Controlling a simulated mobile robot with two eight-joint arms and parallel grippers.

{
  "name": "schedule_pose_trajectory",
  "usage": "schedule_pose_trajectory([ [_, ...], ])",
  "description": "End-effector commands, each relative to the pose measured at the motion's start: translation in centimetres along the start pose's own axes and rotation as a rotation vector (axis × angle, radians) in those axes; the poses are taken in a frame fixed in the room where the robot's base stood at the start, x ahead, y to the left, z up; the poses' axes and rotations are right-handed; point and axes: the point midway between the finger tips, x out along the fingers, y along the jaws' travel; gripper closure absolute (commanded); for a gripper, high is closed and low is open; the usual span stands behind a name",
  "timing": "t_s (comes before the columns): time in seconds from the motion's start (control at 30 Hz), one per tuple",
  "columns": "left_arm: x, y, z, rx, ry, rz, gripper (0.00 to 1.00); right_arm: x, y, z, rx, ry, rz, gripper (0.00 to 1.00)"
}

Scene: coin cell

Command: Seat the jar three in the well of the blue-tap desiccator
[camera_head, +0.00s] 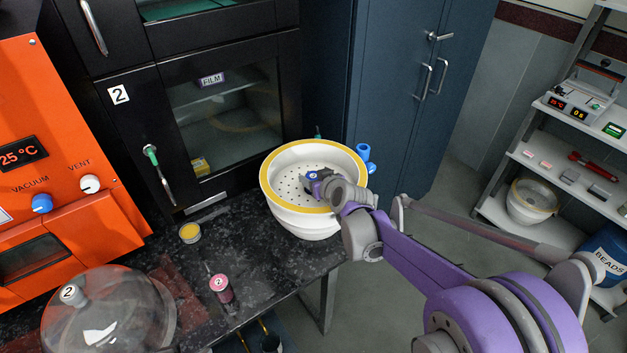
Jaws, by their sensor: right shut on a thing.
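The blue-tap desiccator (306,222) is a white bowl with a yellow rim, open at the top, at the bench's right end. Its blue tap (363,152) sticks out at its right, and a perforated plate (290,185) shows inside. My right gripper (314,179) reaches in over the rim from the right and is shut on a small blue-topped jar (312,175). The jar's number is too small to read. The jar is over the plate; the gripper partly hides it, and I cannot tell whether it touches the plate. The well is not clearly visible. My left gripper is not in view.
A yellow-topped jar (189,231) and a pink-topped jar marked 2 (221,288) stand on the black bench (250,258). A clear dome marked 2 (105,318) is at the front left. An orange oven (70,180) stands left; another bowl (532,200) sits on the right shelf.

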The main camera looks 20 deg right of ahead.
Motion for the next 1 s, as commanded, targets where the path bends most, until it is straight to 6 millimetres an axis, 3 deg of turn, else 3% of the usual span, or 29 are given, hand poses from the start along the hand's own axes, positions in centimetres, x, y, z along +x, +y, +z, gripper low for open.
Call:
schedule_pose_trajectory([
  [0.4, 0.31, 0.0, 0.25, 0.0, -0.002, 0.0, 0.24, 0.53, -0.01, 1.04, 0.0, 0.0, 0.0, 1.0],
  [0.43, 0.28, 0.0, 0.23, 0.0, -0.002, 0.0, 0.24, 0.52, -0.01, 1.02, 0.0, 0.0, 0.0, 0.39],
  [0.57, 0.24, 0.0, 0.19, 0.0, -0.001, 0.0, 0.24, 0.49, -0.01, 0.97, 0.0, 0.0, 0.0, 0.16],
  [1.0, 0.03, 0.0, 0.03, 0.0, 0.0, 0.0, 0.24, -0.32, 0.02, 0.65, 0.0, 0.0, 0.0, 0.13],
])
